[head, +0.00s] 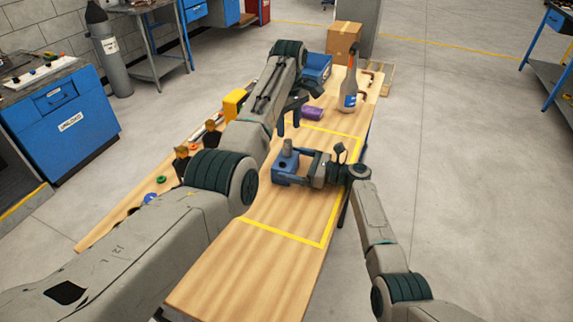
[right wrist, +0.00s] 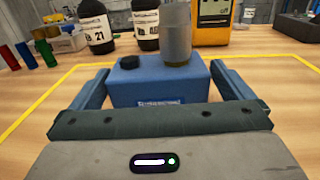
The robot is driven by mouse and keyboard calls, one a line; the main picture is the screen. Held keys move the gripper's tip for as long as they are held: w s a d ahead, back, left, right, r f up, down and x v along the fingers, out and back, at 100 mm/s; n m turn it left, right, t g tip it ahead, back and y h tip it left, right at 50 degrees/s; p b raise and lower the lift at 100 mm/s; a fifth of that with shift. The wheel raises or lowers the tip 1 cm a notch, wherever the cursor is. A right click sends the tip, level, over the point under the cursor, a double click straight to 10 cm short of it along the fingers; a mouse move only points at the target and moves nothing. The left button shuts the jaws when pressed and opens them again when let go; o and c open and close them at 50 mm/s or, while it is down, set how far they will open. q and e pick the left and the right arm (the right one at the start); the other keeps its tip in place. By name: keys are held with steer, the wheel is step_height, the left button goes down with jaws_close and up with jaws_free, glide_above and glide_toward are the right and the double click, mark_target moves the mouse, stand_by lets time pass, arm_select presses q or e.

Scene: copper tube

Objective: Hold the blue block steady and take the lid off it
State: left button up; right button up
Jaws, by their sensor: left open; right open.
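The blue block (head: 283,165) stands on the wooden table inside the yellow outline. A grey cylinder, apparently the lid (head: 287,148), stands upright on its top; in the right wrist view the lid (right wrist: 176,35) is at the block's right side, with a small black cap at its left. My right gripper (head: 290,168) is open, with one finger on each side of the block (right wrist: 150,84); I cannot tell whether the fingers touch it. My left gripper (head: 289,122) is open and empty, above the table just behind the lid.
A purple cylinder (head: 312,114) lies behind the block. A spray bottle (head: 350,92), a blue bin (head: 316,68) and a cardboard box (head: 343,42) are at the far end. A yellow device (head: 234,103) and dark bottles (head: 182,162) line the left edge. The near table is clear.

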arm_select(q)
steer(key=shift+s+a+r, duration=0.15)
arm_select(e)
steer(key=shift+x, duration=1)
steer(key=shift+s+r, duration=0.1)
steer(key=shift+c, duration=0.2)
